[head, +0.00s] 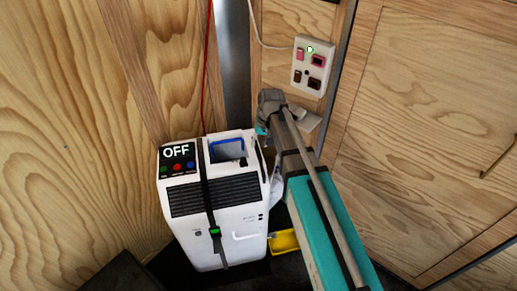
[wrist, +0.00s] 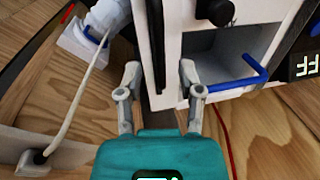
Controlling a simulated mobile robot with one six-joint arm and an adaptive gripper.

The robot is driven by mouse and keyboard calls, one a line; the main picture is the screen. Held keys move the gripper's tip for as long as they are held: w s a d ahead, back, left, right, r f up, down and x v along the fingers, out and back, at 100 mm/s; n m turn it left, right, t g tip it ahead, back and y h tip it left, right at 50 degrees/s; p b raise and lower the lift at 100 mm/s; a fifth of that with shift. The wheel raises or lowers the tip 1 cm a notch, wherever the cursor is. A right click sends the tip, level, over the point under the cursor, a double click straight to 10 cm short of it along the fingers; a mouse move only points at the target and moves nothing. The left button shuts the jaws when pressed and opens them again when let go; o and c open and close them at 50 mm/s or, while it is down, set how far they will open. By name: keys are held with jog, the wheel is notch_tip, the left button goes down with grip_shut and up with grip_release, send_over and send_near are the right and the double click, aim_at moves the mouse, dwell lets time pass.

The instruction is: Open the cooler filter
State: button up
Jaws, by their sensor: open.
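The white cooler (head: 233,236) stands upright on the floor in the head view, its panel reading OFF. A blue-edged recess (head: 228,149) is open in its top. In the wrist view the cooler (wrist: 172,30) fills the upper middle, and a blue bar (wrist: 238,80) crosses the recess at right. In the head view my arm is right of the cooler and the fingers are hard to make out.
A socket panel (head: 312,66) is on the wooden wall behind. A black strap (head: 208,200) runs over the cooler's front. A red cord (head: 206,60) hangs behind it. A yellow object (head: 284,242) lies at its right foot. A white cable (wrist: 82,100) crosses the wrist view's left side.

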jog(key=shift+a+f+b, duration=0.1)
jog(key=shift+f+b, duration=0.3)
jog(key=shift+f, duration=0.15)
grip_shut()
